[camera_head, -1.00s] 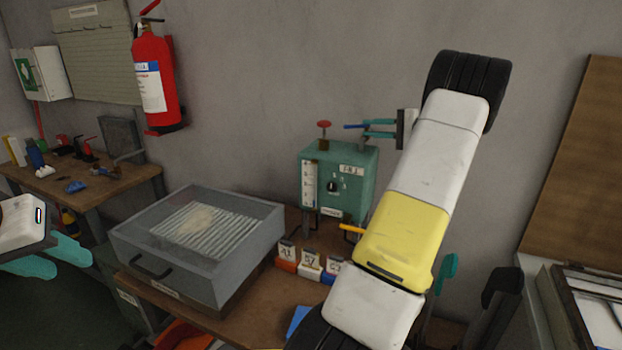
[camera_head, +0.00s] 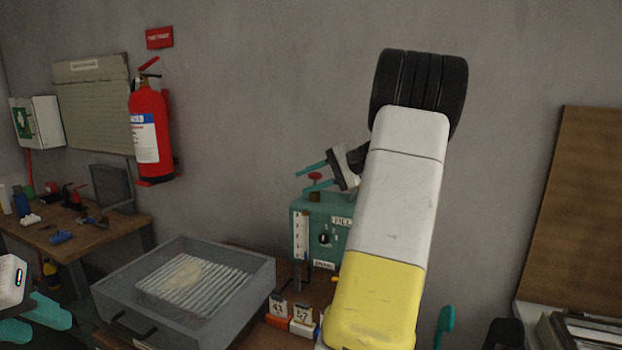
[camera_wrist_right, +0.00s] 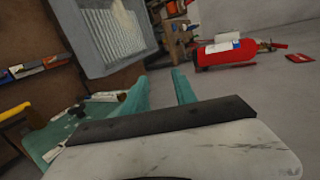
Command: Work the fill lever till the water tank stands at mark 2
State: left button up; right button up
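The green water tank unit (camera_head: 337,205) stands by the wall on the middle bench, with a gauge (camera_head: 300,236) on its front left; the water level is too small to read. A red knob (camera_head: 315,176) stands on its top. A yellow lever (camera_head: 335,279) at its front is mostly hidden by my right arm; it also shows in the right wrist view (camera_wrist_right: 14,118). I cannot tell which one is the fill lever. My right gripper (camera_head: 314,178) is open above the unit, its fingers framing the red knob in the head view. My left gripper (camera_head: 36,321) is open at the lower left.
A grey tray box (camera_head: 243,310) with a ribbed rack stands left of the unit. Small labelled blocks (camera_head: 277,322) sit in front of it. A fire extinguisher (camera_head: 148,125) hangs on the wall. A tool bench (camera_head: 85,236) is at the left.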

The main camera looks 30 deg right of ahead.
jog(key=s+a+n+g+h, duration=0.2)
jog(key=s+a+n+h, duration=0.15)
jog(key=s+a, duration=0.65)
jog(key=s+a+n+g+h, duration=0.25)
jog(key=s+a+n, duration=0.4)
jog(key=a, duration=0.65)
jog(key=w+d+r+m+h, duration=0.4)
jog(key=w+d+r+m, duration=0.6)
jog(key=w+d+r, duration=0.6)
jog(key=w+d+f+m+g, duration=0.1)
jog(key=w+d+f+m, duration=0.15)
jog(key=d, duration=0.35)
jog(key=w+d+f+m+g, duration=0.1)
jog(key=w+d+m, duration=0.2)
jog(key=d, duration=0.2)
jog(key=s+d+f+m, duration=0.2)
jog(key=d+f+m, duration=0.4)
jog(key=d, duration=0.5)
jog(key=shift+n+g+y, duration=0.25)
jog(key=shift+n+y, duration=0.05)
jog(key=shift+n, duration=0.15)
jog(key=shift+w+d+f, duration=0.1)
jog(key=shift+w+f, duration=0.2)
jog(key=shift+f, duration=0.9)
jog(key=shift+w+a+f, duration=0.1)
jog(key=shift+w+f, duration=0.25)
jog(key=shift+f, duration=0.8)
jog(key=shift+w+d+f, duration=0.1)
jog(key=shift+w+f, duration=0.2)
jog(key=shift+f, duration=0.9)
